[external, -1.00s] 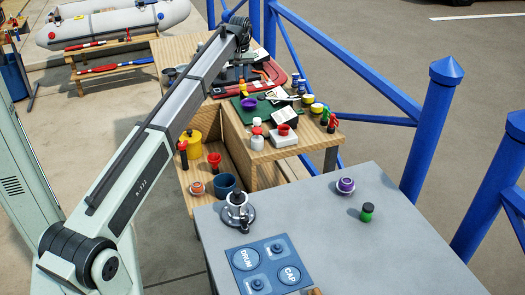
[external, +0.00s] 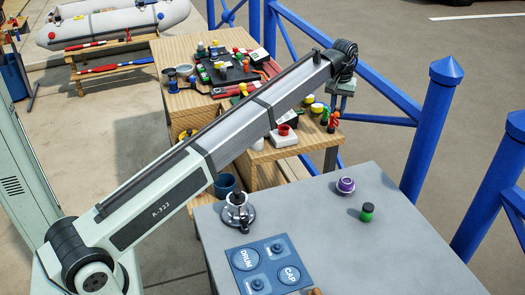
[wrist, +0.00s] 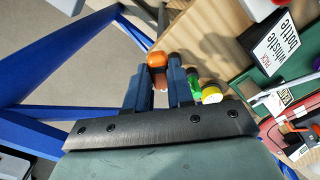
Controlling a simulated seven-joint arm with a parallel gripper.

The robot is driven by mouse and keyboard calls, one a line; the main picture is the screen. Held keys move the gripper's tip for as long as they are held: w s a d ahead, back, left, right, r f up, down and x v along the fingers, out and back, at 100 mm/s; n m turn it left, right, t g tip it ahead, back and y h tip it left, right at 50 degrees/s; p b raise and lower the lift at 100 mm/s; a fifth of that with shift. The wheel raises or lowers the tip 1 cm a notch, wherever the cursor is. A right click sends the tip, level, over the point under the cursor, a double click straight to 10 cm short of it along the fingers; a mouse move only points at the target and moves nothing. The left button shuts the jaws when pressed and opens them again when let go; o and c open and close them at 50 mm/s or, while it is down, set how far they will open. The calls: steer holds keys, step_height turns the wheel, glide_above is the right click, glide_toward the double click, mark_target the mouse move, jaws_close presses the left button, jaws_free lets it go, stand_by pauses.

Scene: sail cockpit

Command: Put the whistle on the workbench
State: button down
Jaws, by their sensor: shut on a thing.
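My gripper (wrist: 160,88) is shut on an orange-red thing (wrist: 157,60), whose top shows between and just beyond the fingers. Its shape is partly hidden, so I cannot tell for sure that it is the whistle. In the external view my gripper (external: 338,98) is small and points down at the right edge of the wooden bench, close to green bottles (external: 325,117). A grey-topped bench (external: 400,235) stands in front, with a purple ringed piece (external: 345,186), a dark-capped green bottle (external: 367,212) and a metal fitting (external: 238,210) on it.
A card reading "PACK whistle bottle" (wrist: 272,43) stands near my gripper. A yellow-topped piece (wrist: 211,94) is beside the fingers. Blue railings (external: 430,130) run along the right. A blue DRUM and CAP panel (external: 268,266) lies on the grey bench, whose right part is clear.

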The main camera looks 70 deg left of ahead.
steer(key=w+d+m, duration=0.2)
steer(key=w+d, duration=0.1)
steer(key=d, duration=1.5)
steer(key=m, duration=0.8)
glide_above(396, 240)
steer(key=shift+f, duration=5.3)
steer(key=shift+f, duration=0.1)
steer(key=c, duration=1)
jaws_free()
